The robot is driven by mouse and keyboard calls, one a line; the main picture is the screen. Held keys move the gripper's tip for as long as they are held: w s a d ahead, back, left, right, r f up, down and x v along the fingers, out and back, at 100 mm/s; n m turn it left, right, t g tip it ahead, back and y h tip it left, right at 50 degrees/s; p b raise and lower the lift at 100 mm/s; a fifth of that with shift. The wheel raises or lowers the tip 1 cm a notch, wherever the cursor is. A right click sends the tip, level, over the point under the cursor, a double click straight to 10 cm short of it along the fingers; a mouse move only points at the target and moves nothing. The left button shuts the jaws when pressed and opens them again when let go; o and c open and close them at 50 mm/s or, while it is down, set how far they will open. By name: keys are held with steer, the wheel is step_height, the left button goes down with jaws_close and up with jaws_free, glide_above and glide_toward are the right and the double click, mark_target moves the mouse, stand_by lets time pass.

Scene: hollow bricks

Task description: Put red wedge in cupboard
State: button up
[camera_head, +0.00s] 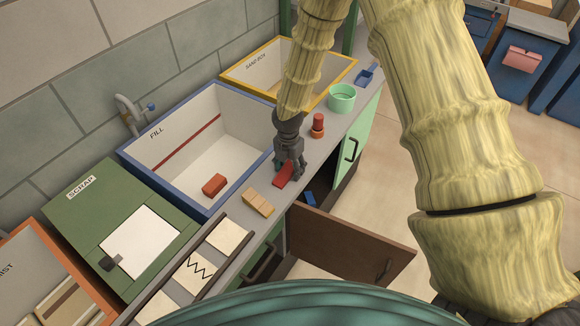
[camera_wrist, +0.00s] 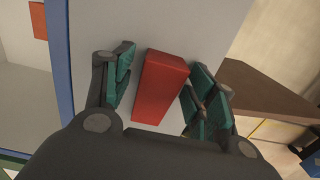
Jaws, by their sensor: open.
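The red wedge (camera_head: 282,176) lies on the grey counter (camera_head: 240,226). My gripper (camera_head: 290,168) is over it, pointing down, with its fingers open on either side of it. In the wrist view the wedge (camera_wrist: 160,86) lies between the two fingers, with a gap visible at the left; the right finger is close to it. The gripper hides part of the wedge in the head view. The cupboard below the counter has its brown door (camera_head: 352,243) swung open. A blue thing (camera_head: 309,198) shows in the dark opening.
Left of the gripper is the blue-rimmed FILL basin (camera_head: 200,152) with a red brick (camera_head: 214,184) in it. A tan block (camera_head: 257,202), a red-orange stacked piece (camera_head: 317,126) and a mint-green cup (camera_head: 341,98) stand on the counter. The open door juts over the floor.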

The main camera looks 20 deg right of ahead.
mark_target(289, 167)
step_height(289, 167, up, 12)
steer(key=b, duration=0.3)
steer(key=shift+a+r, duration=0.15)
steer(key=shift+a, duration=0.05)
stand_by(0.4)
steer(key=shift+s, duration=0.1)
stand_by(0.3)
